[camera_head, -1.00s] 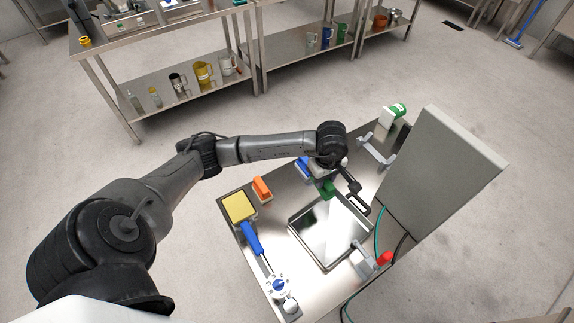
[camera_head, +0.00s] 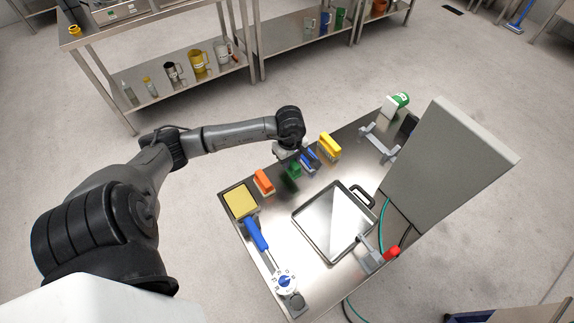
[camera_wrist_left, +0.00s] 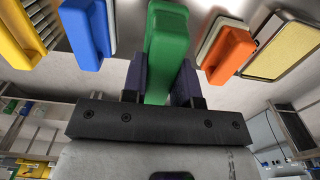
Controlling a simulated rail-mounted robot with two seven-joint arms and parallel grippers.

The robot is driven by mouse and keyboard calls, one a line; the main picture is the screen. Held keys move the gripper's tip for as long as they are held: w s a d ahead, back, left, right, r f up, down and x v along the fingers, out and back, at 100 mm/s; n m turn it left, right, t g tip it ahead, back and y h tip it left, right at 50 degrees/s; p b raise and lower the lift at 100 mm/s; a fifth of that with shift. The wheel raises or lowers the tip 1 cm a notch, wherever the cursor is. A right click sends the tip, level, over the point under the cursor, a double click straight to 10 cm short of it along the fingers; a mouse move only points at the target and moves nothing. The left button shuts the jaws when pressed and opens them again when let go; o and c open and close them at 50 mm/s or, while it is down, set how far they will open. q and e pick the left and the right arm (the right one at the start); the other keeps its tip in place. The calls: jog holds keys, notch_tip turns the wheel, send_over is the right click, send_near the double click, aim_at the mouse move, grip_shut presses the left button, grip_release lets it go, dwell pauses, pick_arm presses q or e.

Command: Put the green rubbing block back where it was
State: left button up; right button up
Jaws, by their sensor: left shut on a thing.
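The green rubbing block (camera_head: 293,170) is in my left gripper (camera_head: 290,160), between the blue block and the orange block in the head view. In the left wrist view the green block (camera_wrist_left: 166,50) stands between the two dark fingers of my left gripper (camera_wrist_left: 162,82), which are shut on it. The blue block (camera_head: 309,160) is close on one side and the orange block (camera_head: 264,182) on the other. Whether the green block touches the table cannot be told. My right gripper is not in view.
The yellow block (camera_head: 330,146) completes the row along the steel table's back edge. A yellow pad (camera_head: 240,202) and a blue-handled tool (camera_head: 256,236) lie at the left end. A steel tray (camera_head: 334,222) fills the middle. A grey panel (camera_head: 447,160) rises at the right.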

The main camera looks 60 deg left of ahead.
pick_arm(q)
jog(key=shift+s+a+f, duration=0.25)
jog(key=shift+a+f, duration=0.15)
jog(key=shift+a, duration=0.1)
jog(key=shift+f, duration=1.9)
jog(key=shift+f+b, duration=0.2)
jog(key=shift+b, duration=0.15)
jog(key=o, duration=0.9)
jog(key=shift+r, duration=0.15)
notch_tip(320, 180, up, 12)
jog(key=shift+r+p, duration=0.1)
jog(key=shift+p, duration=0.55)
